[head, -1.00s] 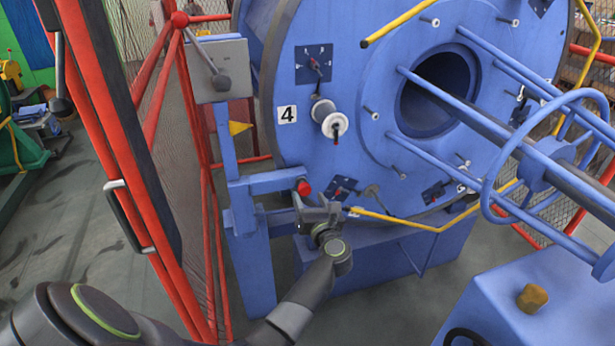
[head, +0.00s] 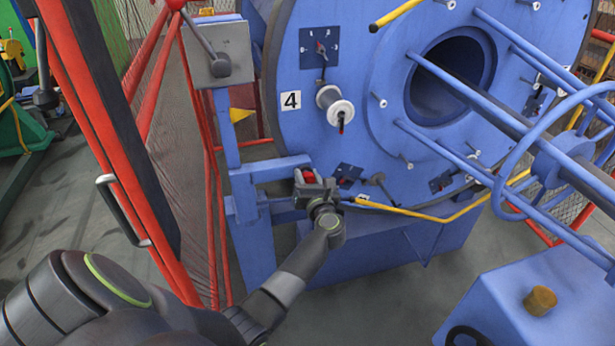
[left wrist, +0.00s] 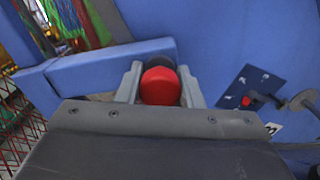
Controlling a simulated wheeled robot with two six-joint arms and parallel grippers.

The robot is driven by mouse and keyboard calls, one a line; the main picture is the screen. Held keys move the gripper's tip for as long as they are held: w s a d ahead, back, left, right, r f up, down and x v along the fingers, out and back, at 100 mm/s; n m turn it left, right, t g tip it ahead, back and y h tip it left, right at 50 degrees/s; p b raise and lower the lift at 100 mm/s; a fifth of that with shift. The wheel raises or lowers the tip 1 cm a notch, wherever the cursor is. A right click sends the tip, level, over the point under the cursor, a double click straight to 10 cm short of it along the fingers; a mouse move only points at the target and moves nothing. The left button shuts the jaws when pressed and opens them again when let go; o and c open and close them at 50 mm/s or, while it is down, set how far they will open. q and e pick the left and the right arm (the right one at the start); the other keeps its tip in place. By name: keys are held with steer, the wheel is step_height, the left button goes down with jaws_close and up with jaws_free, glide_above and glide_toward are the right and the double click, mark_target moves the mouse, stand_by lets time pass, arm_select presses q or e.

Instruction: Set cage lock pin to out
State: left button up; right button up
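The cage lock pin appears to be the red knob (head: 309,177) at the right end of a blue bracket, beside the big blue cage disc (head: 350,120). My left gripper (head: 315,184) is at this knob. In the left wrist view the red knob (left wrist: 160,86) sits between the two grey fingers (left wrist: 160,92), with a dark round collar (left wrist: 150,58) behind it. The fingers are apart, one on each side of the knob, with little or no gap. I cannot tell whether they touch it. My right gripper is not in view.
A bobbin (head: 335,105) and a dark lever plate (head: 347,175) are on the disc near the gripper. A yellow bar (head: 440,216) runs just right of it. A red mesh fence door (head: 105,140) stands to the left. A grey box with a lever (head: 222,55) is above.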

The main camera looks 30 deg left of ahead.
mark_target(310, 182)
arm_select(q)
jaws_close()
steer(key=shift+v, duration=1.75)
steer(key=shift+w+a+f, duration=0.1)
steer(key=shift+f, duration=0.05)
steer(key=o, duration=0.8)
jaws_free()
